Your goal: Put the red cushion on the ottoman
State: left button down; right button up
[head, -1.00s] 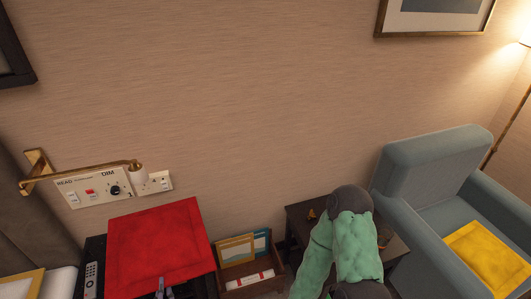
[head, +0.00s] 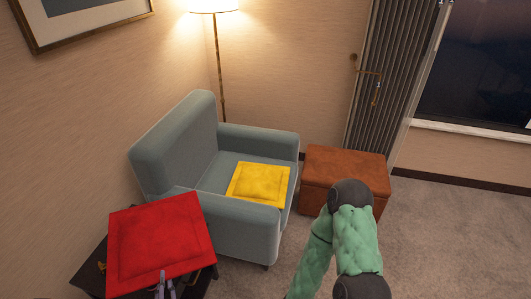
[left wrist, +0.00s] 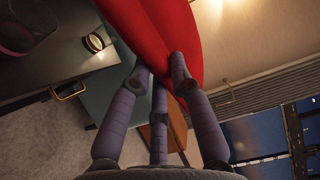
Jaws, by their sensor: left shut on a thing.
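The red cushion (head: 161,240) is in the lower left of the head view, held up in front of a dark side table. My left gripper (head: 164,286) is at its lower edge, shut on it. In the left wrist view the fingers (left wrist: 160,75) close on the red cushion (left wrist: 165,30). The ottoman (head: 345,168) is a rust-brown box on the carpet, right of the armchair; its top looks bare. My right arm rises in front of its lower right part. My right gripper is not in view.
A grey-blue armchair (head: 180,145) with a yellow cushion (head: 258,184) on its seat stands between the red cushion and the ottoman. A dark side table (head: 88,275) is below the red cushion. A floor lamp (head: 219,70) stands behind the armchair. Carpet at right is clear.

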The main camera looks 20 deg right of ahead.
aim_at(351, 168)
jog(key=i+l+z, duration=0.25)
jog(key=z, duration=0.15)
jog(key=i+l+z, duration=0.6)
jog(key=z, duration=0.15)
jog(key=i+z, duration=0.35)
jog(key=i, duration=1)
jog(key=l+z, duration=0.05)
jog(key=l, duration=0.05)
